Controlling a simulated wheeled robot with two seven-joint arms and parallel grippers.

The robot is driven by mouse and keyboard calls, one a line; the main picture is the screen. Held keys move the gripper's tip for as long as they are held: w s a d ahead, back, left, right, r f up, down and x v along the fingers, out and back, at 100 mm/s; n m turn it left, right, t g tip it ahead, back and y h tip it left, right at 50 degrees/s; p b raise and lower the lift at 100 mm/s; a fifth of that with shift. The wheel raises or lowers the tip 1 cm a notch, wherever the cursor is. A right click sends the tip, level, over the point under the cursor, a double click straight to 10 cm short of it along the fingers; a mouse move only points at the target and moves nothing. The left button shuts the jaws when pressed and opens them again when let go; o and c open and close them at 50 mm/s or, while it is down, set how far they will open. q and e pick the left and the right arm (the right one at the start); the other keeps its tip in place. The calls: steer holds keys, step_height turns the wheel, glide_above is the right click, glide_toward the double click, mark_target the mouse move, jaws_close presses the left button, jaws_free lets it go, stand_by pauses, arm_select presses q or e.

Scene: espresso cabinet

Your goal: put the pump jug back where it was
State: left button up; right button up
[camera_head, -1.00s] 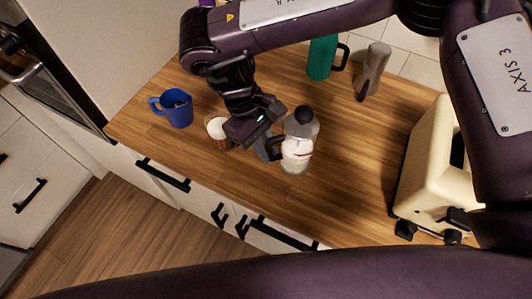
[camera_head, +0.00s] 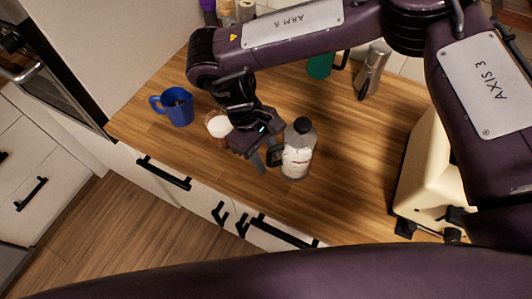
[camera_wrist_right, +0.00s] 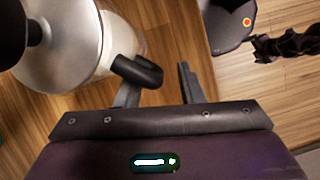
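The pump jug (camera_head: 298,162), grey with a pale label and a dark knob on top, stands on the wooden counter near its front edge. In the right wrist view its silver domed top (camera_wrist_right: 75,45) fills the upper left, and a black handle end (camera_wrist_right: 140,71) points toward my fingers. My right gripper (camera_head: 266,160) is just left of the jug in the head view. In the wrist view its fingers (camera_wrist_right: 160,88) are spread, with the handle end overlapping the left finger. Contact cannot be told. My left gripper is not in view.
A cup with white contents (camera_head: 217,125) is close behind my right gripper. A blue mug (camera_head: 177,107) stands further left. A green mug (camera_head: 319,66) and a grey flask (camera_head: 373,70) are at the back. A cream appliance (camera_head: 430,170) stands right; the counter before it is clear.

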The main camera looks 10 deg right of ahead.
steer(key=shift+r, duration=0.15)
steer(key=b+v, duration=0.1)
steer(key=v, duration=1.1)
steer(key=shift+s, duration=0.1)
